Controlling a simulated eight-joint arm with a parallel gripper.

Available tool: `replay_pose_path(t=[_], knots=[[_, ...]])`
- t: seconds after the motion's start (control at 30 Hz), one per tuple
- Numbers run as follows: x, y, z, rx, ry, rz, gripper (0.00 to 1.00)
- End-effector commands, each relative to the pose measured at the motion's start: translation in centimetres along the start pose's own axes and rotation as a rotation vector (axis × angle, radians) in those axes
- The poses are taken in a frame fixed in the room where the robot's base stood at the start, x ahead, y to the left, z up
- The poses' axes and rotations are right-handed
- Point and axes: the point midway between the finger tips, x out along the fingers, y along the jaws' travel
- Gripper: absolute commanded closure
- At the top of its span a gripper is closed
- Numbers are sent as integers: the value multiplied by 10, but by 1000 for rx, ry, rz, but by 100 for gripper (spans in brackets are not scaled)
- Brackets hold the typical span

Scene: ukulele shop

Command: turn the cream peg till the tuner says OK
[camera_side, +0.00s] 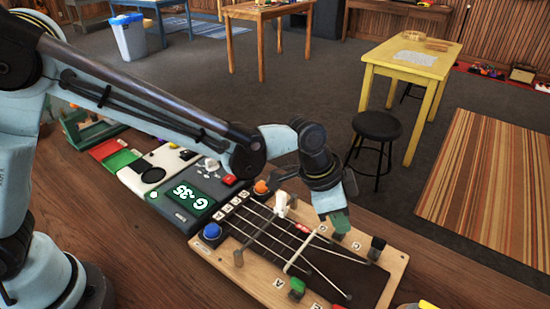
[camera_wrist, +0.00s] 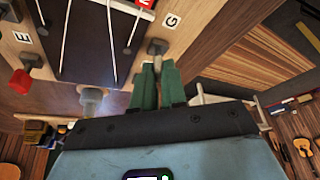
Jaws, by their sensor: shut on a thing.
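The tuner (camera_side: 186,196) in the side view has a dark green screen that reads G -35. My gripper (camera_side: 337,222) has green fingers and is at the far edge of the stringed wooden board (camera_side: 237,283), by a peg post. In the wrist view my gripper (camera_wrist: 157,70) is shut on the cream peg (camera_wrist: 157,64), next to the letter G label (camera_wrist: 172,20). Only a thin pale part of the peg shows between the fingers. The rest of it is hidden by them.
A black peg (camera_side: 377,243) stands close to the right of my gripper, and a green peg (camera_side: 297,286) is on the near edge. A red peg (camera_wrist: 20,80) shows in the wrist view.

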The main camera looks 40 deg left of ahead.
Motion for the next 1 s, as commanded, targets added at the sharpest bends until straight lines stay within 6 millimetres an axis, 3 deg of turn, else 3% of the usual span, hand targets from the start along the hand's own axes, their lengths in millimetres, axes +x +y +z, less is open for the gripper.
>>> replay_pose_path(t=[0.3,0.83,0.87,1.0], knots=[[-1,1,0,-120,-1,-49,100],[-1,1,0,-144,-2,-59,100],[-1,1,0,-144,-2,-59,87],[0,1,0,-143,-1,-59,65]])
